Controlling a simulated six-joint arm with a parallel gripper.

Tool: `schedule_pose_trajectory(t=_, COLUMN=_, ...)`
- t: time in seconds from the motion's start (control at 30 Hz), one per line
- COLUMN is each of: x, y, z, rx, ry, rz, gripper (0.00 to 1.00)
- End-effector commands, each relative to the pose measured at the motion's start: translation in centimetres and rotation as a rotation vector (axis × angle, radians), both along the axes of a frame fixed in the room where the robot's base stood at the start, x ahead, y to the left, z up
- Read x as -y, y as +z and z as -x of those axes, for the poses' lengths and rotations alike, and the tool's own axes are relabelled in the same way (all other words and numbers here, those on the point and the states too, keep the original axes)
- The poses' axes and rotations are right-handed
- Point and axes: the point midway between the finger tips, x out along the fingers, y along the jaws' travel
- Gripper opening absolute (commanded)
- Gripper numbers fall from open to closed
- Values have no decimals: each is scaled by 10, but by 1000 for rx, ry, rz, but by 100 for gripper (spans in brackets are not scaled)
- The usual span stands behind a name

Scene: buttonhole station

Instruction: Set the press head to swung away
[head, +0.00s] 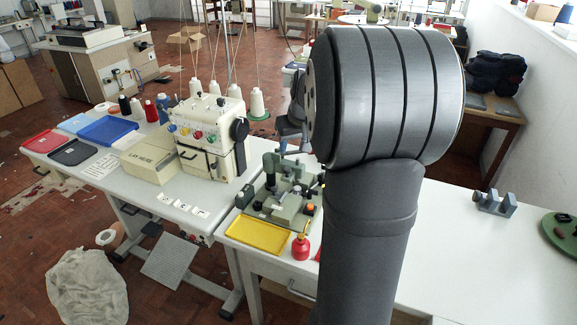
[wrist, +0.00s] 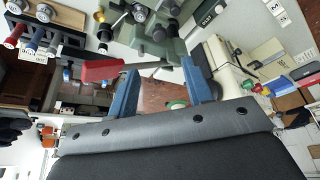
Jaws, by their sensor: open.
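The grey-green press fixture (head: 283,190) stands on the white table in the head view, its right side hidden behind my arm. In the wrist view its green body (wrist: 165,45) and round metal parts show at the top. A lever with a red handle (wrist: 100,71) and a thin metal rod runs sideways from it. My gripper (wrist: 158,66) has two blue fingers spread apart, with the rod crossing the picture near their tips. I cannot tell whether they touch it. I cannot clearly make out the press head or its position. The gripper is hidden in the head view.
A yellow tray (head: 257,236) and a red oil bottle (head: 300,246) sit in front of the fixture. A cream sewing machine (head: 210,135) stands to its left. A grey bracket (head: 495,203) and a green disc (head: 562,236) lie at the right. The table between is clear.

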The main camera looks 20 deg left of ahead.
Motion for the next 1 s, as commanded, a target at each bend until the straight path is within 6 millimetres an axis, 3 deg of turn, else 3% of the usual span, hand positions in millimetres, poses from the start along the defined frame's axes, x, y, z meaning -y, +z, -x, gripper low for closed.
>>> schedule_pose_trajectory(t=0.3, x=-19, y=-67, z=-18, rx=-4, ry=0, rz=1, gripper=46)
schedule_pose_trajectory(t=0.5, x=-28, y=-97, z=-28, rx=-3, ry=-1, rz=0, gripper=46)
schedule_pose_trajectory(t=0.7, x=-32, y=-110, z=-32, rx=-1, ry=-2, rz=-1, gripper=46)
schedule_pose_trajectory(t=1.0, x=-32, y=-112, z=-33, rx=0, ry=-2, rz=-1, gripper=46)
